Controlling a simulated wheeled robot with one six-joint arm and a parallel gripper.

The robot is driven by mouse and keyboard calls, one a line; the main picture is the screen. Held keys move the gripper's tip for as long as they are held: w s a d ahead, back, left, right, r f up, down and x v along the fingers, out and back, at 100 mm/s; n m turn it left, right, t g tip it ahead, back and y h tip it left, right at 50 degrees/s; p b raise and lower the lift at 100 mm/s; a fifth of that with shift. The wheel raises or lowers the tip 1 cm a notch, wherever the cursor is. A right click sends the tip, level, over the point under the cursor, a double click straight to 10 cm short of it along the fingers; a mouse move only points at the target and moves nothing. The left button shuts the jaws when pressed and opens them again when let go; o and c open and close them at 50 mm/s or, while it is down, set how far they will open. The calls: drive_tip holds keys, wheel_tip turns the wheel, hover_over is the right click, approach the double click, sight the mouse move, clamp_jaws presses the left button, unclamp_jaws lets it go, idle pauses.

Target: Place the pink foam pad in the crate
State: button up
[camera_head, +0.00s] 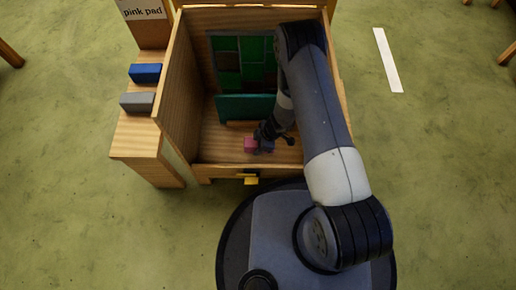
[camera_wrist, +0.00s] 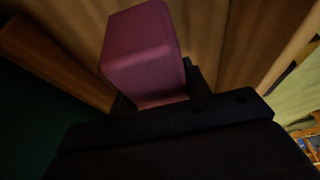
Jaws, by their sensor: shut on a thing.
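The pink foam pad (camera_head: 251,145) shows at the floor of an open-fronted wooden box, beside the fingers. In the wrist view the pad (camera_wrist: 140,48) rises large between the dark jaws. My gripper (camera_head: 266,137) is shut on it, inside the box; I cannot tell whether the pad touches the floor. A brown upright surface (camera_head: 152,36) at the top left bears a label reading "pink pad" (camera_head: 143,11). It may be the crate; its inside is out of sight.
The wooden box has tall side walls (camera_head: 180,95). A green leaded panel (camera_head: 228,50) stands at its back, behind a teal board (camera_head: 240,107). Blue (camera_head: 145,73) and grey (camera_head: 137,102) blocks lie on the left ledge (camera_head: 140,138). A yellow knob (camera_head: 251,180) is at the front.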

drive_tip(key=shift+f+b, duration=0.35)
drive_tip(key=shift+f, duration=0.95)
drive_tip(key=shift+f, duration=0.2)
drive_tip(key=o, duration=1)
drive_tip(key=shift+o, duration=0.2)
drive_tip(key=shift+r, duration=0.15)
drive_tip(key=shift+d+r, duration=0.1)
drive_tip(key=shift+r, duration=0.2)
drive_tip(key=p+v, duration=0.5)
drive_tip(key=v, duration=0.6)
drive_tip(key=shift+r+p, duration=0.25)
drive_tip(key=shift+p, duration=0.1)
